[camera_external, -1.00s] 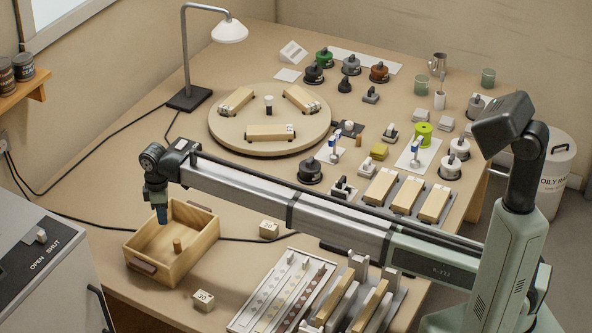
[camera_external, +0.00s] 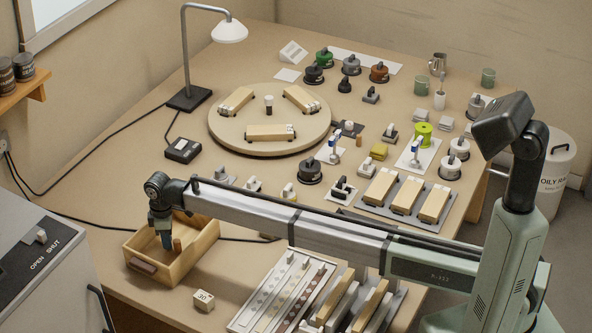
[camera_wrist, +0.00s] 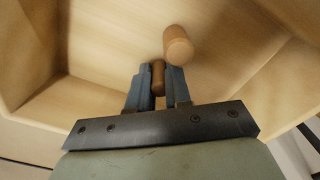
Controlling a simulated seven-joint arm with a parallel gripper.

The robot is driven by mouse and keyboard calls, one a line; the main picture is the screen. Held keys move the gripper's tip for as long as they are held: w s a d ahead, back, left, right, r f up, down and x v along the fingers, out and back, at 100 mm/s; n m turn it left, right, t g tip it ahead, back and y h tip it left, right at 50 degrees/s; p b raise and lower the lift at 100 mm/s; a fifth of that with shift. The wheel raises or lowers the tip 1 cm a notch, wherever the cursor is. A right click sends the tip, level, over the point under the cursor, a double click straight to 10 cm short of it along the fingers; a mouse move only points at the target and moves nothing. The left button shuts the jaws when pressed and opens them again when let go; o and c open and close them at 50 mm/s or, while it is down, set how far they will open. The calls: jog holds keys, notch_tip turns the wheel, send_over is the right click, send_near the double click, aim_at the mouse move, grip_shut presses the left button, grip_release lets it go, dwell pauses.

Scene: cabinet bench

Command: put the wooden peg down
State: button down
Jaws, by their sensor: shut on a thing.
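My gripper (camera_external: 166,241) has blue fingers and points down inside an open wooden box (camera_external: 194,259). In the wrist view my gripper (camera_wrist: 158,78) is shut on a small brown wooden peg (camera_wrist: 158,72), which sits between the two fingers. A second wooden peg (camera_wrist: 179,46) stands in the box just beyond the fingers, close to the right one. That second peg also shows in the external view (camera_external: 178,246), right beside the fingers. The held peg cannot be made out in the external view, and I cannot tell whether it touches the box floor.
The box walls rise around my gripper, with a dark handle (camera_external: 142,266) on the front. A numbered block (camera_external: 204,300) lies in front and a slotted tray (camera_external: 283,290) to the right. A round turntable (camera_external: 270,112) stands behind. My arm spans the bench low.

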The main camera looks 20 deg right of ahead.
jog(key=shift+f, duration=0.15)
jog(key=c, duration=1.1)
grip_release()
jog(key=shift+o, duration=0.2)
notch_tip(320, 180, up, 12)
jog(key=shift+w+d, duration=0.1)
